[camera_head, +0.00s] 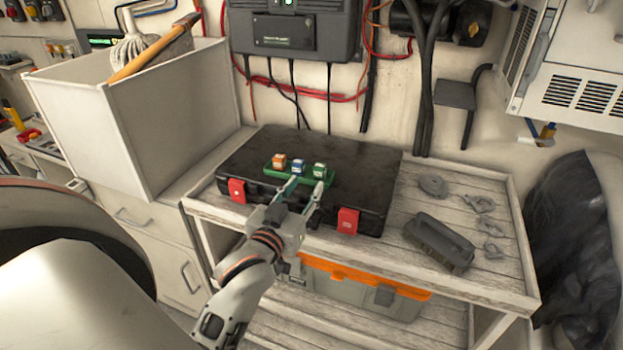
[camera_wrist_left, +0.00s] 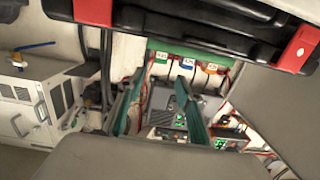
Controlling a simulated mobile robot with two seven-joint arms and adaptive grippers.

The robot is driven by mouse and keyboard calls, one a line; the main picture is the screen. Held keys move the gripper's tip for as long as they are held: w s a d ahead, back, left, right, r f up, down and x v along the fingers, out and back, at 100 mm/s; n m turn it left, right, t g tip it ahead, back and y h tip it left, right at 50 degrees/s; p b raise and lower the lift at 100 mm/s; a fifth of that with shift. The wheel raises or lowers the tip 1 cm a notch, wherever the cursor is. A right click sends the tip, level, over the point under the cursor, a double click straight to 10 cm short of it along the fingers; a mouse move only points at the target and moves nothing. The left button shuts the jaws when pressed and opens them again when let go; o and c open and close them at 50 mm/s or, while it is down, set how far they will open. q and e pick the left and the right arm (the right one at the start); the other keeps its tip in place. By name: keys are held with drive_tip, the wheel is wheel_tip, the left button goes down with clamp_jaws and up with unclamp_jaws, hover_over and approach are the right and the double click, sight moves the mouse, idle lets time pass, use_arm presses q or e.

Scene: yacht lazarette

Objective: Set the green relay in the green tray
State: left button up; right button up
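The green relay (camera_head: 319,171) is a small block with a green top and pale front. It stands at the right end of a row, beside a blue relay (camera_head: 298,167) and an orange relay (camera_head: 279,162). The row appears to stand on the narrow green tray (camera_head: 304,185), on a black case. My left gripper (camera_head: 304,188) is open and empty, its two fingers apart in front of the tray. In the inverted left wrist view, the green relay (camera_wrist_left: 160,57) shows between the fingertips (camera_wrist_left: 161,77); contact cannot be told. My right gripper is not in view.
The black case (camera_head: 370,165) with red latches covers much of the wooden bench (camera_head: 400,258). Cables hang behind; an orange-lidded toolbox (camera_head: 375,292) sits below.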

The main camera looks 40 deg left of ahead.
use_arm(q)
drive_tip(key=v, duration=0.3)
drive_tip(key=shift+s+d, duration=0.1)
drive_tip(key=shift+s, duration=0.05)
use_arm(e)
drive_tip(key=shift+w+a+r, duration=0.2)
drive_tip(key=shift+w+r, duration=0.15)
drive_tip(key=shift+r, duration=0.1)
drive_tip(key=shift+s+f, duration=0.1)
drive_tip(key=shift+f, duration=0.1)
